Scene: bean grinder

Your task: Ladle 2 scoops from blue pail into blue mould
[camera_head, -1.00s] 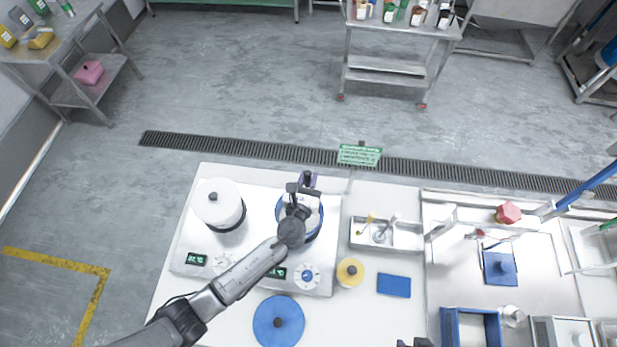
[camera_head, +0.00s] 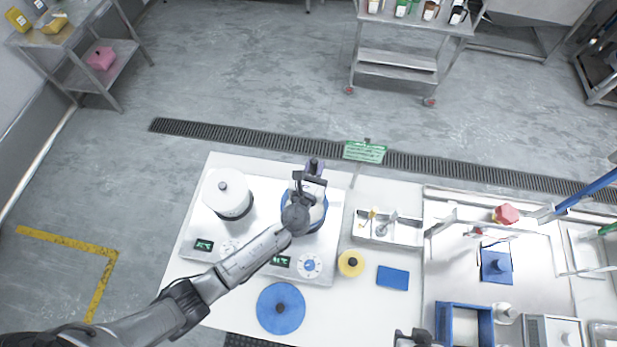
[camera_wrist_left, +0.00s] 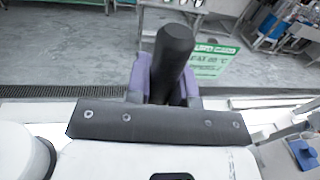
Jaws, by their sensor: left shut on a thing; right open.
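The blue pail (camera_head: 287,215) stands on the right plate of the hot-plate unit, largely hidden under my left arm. My left gripper (camera_head: 312,178) is over the pail's far side, shut on a dark upright handle, apparently the ladle's. This handle (camera_wrist_left: 173,55) rises between purple-grey fingers in the left wrist view; the ladle's bowl is hidden. An open blue rectangular box (camera_head: 447,325), which may be the blue mould, is at the lower right. My right gripper (camera_head: 413,338) is open at the bottom edge, partly cut off.
A white lidded pot (camera_head: 226,190) stands left of the pail. A blue round lid (camera_head: 281,308), a yellow disc (camera_head: 351,263) and a blue pad (camera_head: 393,278) lie in front. A white tray (camera_head: 405,238) with small tools sits right of the pail. A green sign (camera_head: 365,152) stands behind.

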